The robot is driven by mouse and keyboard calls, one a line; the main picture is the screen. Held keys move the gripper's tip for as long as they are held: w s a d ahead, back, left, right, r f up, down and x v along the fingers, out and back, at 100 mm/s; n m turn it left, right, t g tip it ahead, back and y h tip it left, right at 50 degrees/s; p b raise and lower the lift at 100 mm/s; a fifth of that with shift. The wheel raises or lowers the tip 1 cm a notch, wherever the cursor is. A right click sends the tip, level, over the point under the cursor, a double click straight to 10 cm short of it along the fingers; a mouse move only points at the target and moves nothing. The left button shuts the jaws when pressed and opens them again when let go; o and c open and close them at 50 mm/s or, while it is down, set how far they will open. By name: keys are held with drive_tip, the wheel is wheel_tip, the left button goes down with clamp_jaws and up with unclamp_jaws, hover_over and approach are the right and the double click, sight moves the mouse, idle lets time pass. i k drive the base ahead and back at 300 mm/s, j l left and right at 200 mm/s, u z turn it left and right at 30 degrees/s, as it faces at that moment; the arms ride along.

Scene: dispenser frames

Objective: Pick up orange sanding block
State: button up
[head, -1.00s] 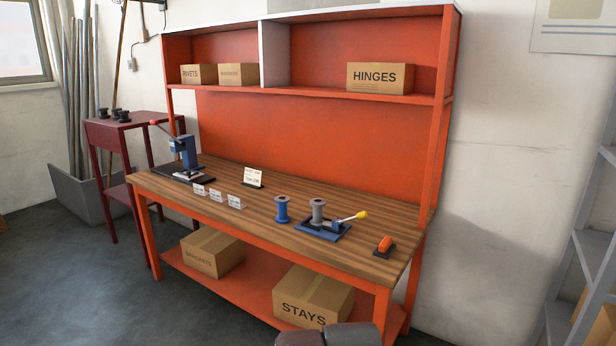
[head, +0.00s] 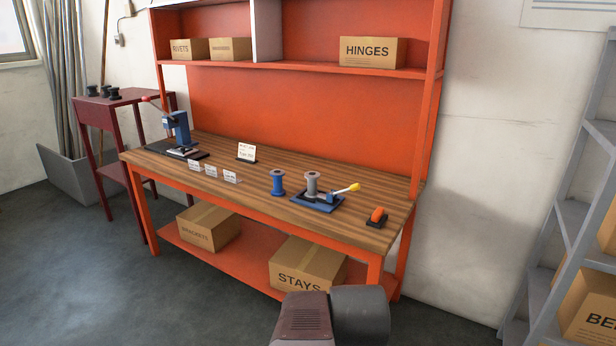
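The orange sanding block (head: 377,214) rests on a small dark base (head: 376,223) near the right end of the wooden bench top (head: 240,192). A part of my arm shows at the bottom of the head view, in front of the bench and below the level of its top. My gripper's fingers are not in view. Nothing covers the orange block.
Left of the block stand a blue tray with a yellow-tipped lever (head: 333,197), a grey spool (head: 311,184) and a blue spool (head: 277,182). A blue press (head: 178,132) is at the far left. A grey shelf rack (head: 572,215) stands at right. Bare floor lies in front.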

sight(376, 221)
drive_tip(key=i+l+u, duration=0.3)
drive_tip(key=i+l, duration=0.2)
drive_tip(key=i, duration=0.15)
drive_tip(key=i+l+u, duration=0.3)
drive_tip(key=i+l, duration=0.35)
